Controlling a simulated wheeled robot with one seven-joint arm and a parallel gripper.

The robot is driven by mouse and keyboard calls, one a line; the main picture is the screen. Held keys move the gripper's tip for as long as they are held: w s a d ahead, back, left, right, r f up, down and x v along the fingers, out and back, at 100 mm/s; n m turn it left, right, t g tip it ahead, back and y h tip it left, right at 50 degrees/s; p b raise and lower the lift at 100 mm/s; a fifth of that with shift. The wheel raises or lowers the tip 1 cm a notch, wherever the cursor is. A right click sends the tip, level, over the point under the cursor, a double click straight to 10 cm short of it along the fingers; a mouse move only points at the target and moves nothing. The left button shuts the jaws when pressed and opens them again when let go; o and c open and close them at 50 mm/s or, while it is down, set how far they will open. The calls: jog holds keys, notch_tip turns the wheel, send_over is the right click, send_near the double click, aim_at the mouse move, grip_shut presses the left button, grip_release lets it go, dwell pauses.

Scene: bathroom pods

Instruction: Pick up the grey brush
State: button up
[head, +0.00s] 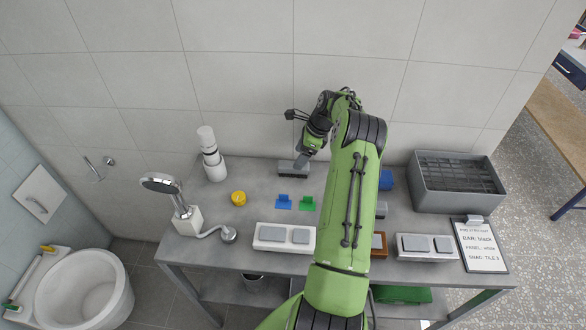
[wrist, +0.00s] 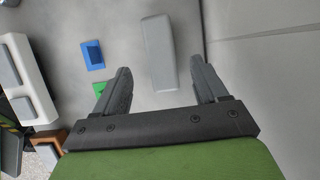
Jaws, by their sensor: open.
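The grey brush (head: 292,169) lies on the grey table near the back wall, seen as a grey block with a darker lower part. In the wrist view the grey brush (wrist: 158,48) is a long pale grey bar, its near end between the fingertips. My gripper (wrist: 160,66) is open, with one finger on each side of that near end and visible space beside it. In the head view my gripper (head: 303,158) hangs just above or beside the brush, partly covering its right end. I cannot tell whether it touches.
Blue (head: 284,202) and green (head: 307,204) pieces lie in front of the brush. A grey crate (head: 457,201) stands right. The wall is close behind.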

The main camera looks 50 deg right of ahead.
jog(key=x, duration=0.5)
jog(key=shift+w+a+f+b, duration=0.1)
jog(key=shift+w+f+b, duration=0.15)
jog(key=shift+f+b, duration=0.15)
jog(key=shift+r, duration=0.1)
jog(key=c, duration=1.1)
notch_tip(320, 180, up, 10)
jog(key=shift+r+p, duration=0.1)
jog(key=shift+p, duration=0.75)
